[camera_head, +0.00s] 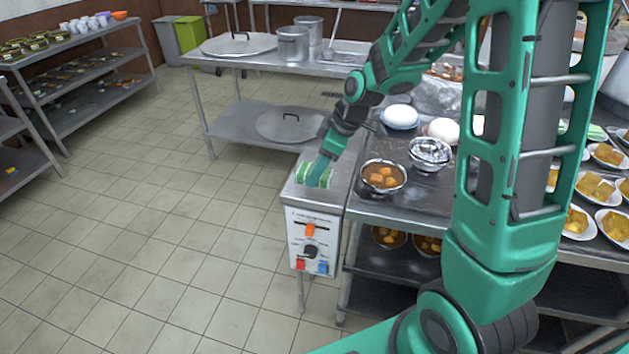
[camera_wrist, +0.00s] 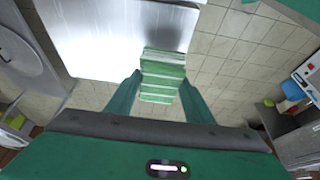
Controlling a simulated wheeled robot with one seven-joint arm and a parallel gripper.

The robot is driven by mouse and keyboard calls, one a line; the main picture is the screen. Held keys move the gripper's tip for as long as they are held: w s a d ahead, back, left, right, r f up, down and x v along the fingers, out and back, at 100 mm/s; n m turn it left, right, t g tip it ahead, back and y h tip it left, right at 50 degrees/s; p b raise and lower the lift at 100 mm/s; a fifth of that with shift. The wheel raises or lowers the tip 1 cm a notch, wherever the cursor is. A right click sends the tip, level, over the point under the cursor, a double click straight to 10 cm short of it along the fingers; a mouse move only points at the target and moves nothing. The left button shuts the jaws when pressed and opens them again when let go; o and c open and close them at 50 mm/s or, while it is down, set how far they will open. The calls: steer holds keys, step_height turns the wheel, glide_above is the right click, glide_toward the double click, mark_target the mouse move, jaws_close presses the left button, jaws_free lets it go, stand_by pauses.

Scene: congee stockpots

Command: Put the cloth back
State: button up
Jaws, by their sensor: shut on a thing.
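The cloth (camera_head: 314,174) is a folded, green and white striped strip. In the head view it is at the top of the steel control unit (camera_head: 306,200). My gripper (camera_head: 322,168) reaches down onto it and is shut on it. In the wrist view the cloth (camera_wrist: 163,68) lies between the two fingers of my gripper (camera_wrist: 159,88), its far end overlapping the edge of a bright steel surface (camera_wrist: 115,32). I cannot tell whether the cloth touches the unit's top or is just above it.
Right of the unit, a steel table holds a bowl of brown pieces (camera_head: 384,176), a foil-like bowl (camera_head: 430,153) and several plates of food (camera_head: 599,187). Behind stands a steel table with pots (camera_head: 293,44) and a large lid (camera_head: 239,43). The tiled floor (camera_head: 150,220) at left is clear.

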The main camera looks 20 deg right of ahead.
step_height(320, 180, down, 4)
steer(key=shift+f, duration=0.1)
stand_by(0.4)
steer(key=o, duration=1.1)
steer(key=v, duration=1.2)
